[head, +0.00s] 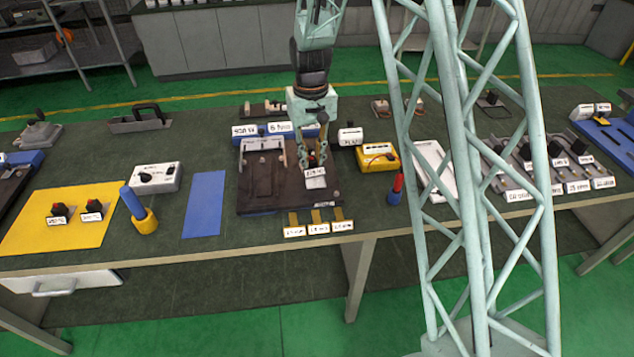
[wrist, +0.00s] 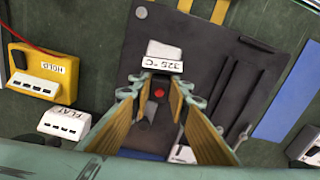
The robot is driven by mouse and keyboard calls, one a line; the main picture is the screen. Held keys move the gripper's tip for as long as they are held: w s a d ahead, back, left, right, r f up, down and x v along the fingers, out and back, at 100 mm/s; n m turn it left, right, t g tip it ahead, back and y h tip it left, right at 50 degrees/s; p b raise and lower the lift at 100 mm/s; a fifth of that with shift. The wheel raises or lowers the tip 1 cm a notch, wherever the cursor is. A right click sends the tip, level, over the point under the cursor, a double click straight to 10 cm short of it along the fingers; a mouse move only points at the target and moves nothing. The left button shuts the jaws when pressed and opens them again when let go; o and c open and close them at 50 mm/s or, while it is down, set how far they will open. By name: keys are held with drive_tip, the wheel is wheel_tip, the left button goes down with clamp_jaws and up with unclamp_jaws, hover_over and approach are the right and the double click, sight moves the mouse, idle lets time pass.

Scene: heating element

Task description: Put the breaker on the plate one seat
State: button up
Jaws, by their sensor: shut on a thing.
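My gripper (head: 311,160) is low over the dark plate (head: 262,195) in the middle of the bench. It is shut on a small black breaker with a red button (wrist: 159,92), which sits between the fingertips in the wrist view. A white label reading 325 °C (wrist: 162,66) shows just beyond the fingertips. The dark plate also fills the middle of the wrist view (wrist: 205,60). Whether the breaker touches the plate, I cannot tell; its underside is hidden. Two similar black breakers (head: 58,210) (head: 93,207) stand on the yellow mat (head: 30,232) at the left.
A blue mat (head: 205,205) lies bare at left. A pale rail (head: 247,145) stands on the plate.

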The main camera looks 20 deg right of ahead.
sight(315, 174)
drive_tip(key=s+a+r+m+p, duration=0.1)
drive_tip(key=s+a+p, duration=0.4)
drive_tip(key=s+a, duration=0.6)
drive_tip(key=shift+s+a+r+m, duration=0.35)
drive_tip(key=shift+a+r, duration=0.5)
drive_tip(key=shift+a, duration=0.4)
drive_tip(key=w+d, duration=0.2)
drive_tip(key=d, duration=0.2)
drive_tip(key=w+d+f, duration=0.1)
drive_tip(key=w+d, duration=0.2)
drive_tip(key=d, duration=0.1)
drive_tip(key=w+d, duration=0.2)
drive_tip(key=d, duration=0.2)
drive_tip(key=shift+w+d+f+p, duration=0.2)
drive_tip(key=shift+w+p, duration=0.1)
drive_tip(key=shift+w, duration=0.1)
drive_tip(key=shift+d, duration=0.1)
drive_tip(key=shift+w+d+f, duration=0.1)
drive_tip(key=shift+w+d, duration=0.25)
drive_tip(key=shift+d, duration=0.25)
drive_tip(key=shift+a+f, duration=0.15)
drive_tip(key=shift+f, duration=1.55)
drive_tip(key=shift+f, duration=0.2)
